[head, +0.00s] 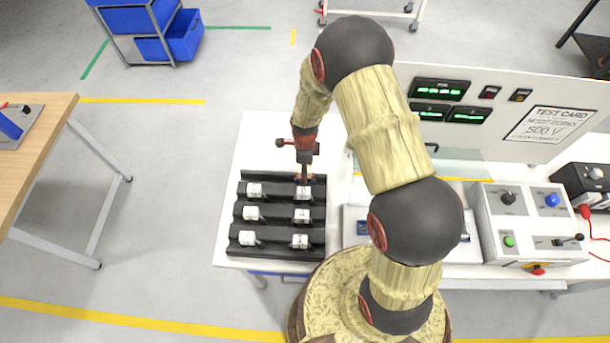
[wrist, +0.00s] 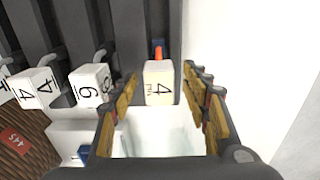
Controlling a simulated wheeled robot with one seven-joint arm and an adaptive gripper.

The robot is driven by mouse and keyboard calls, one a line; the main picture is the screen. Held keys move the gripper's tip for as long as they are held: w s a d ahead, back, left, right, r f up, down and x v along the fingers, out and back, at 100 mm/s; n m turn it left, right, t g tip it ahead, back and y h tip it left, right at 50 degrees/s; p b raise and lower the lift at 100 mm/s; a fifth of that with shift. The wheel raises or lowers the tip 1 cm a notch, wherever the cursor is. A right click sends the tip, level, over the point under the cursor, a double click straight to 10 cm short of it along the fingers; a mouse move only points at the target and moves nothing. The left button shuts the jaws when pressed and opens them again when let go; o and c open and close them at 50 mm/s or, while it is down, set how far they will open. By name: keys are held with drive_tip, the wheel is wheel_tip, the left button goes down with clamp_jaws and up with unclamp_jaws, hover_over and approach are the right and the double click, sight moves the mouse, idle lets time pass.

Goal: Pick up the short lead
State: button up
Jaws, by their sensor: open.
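A black ridged rack (head: 234,200) on the white bench holds several white numbered blocks; which one belongs to the short lead I cannot tell. My gripper (head: 304,180) is over the rack's far right corner, at the far right block (head: 303,193). In the wrist view my gripper (wrist: 160,110) is open, with fingers to either side of a white block (wrist: 158,82) marked 4. An orange and blue piece (wrist: 158,50) shows just behind that block. Clear gaps show between block and fingers. Blocks marked 6 (wrist: 91,87) and 4 (wrist: 35,88) stand to the left.
A white test panel (head: 480,120) with green displays stands at the back right. A grey control box (head: 530,225) with knobs and a black box (head: 585,185) with red leads sit on the right. The bench (head: 255,135) is clear behind the rack. A wooden table (head: 40,150) stands left.

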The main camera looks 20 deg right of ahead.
drive_tip(key=shift+c, duration=1.1)
clamp_jaws()
